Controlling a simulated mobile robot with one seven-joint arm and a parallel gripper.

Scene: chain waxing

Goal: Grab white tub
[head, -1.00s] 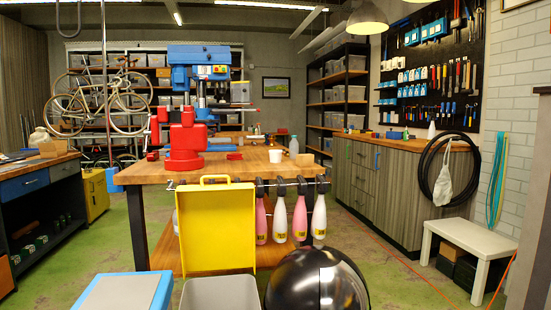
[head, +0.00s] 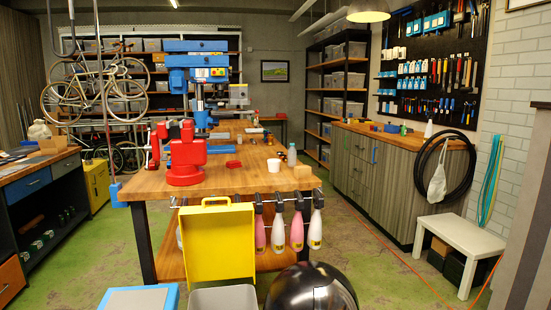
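The tub is in plain view. My gripper is not in view, so its state and distance from the tub do not show.
A red vise (head: 186,158) and a blue drill press (head: 199,80) stand on the bench's left. A black dome (head: 311,289) and grey bin (head: 222,298) are nearest.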

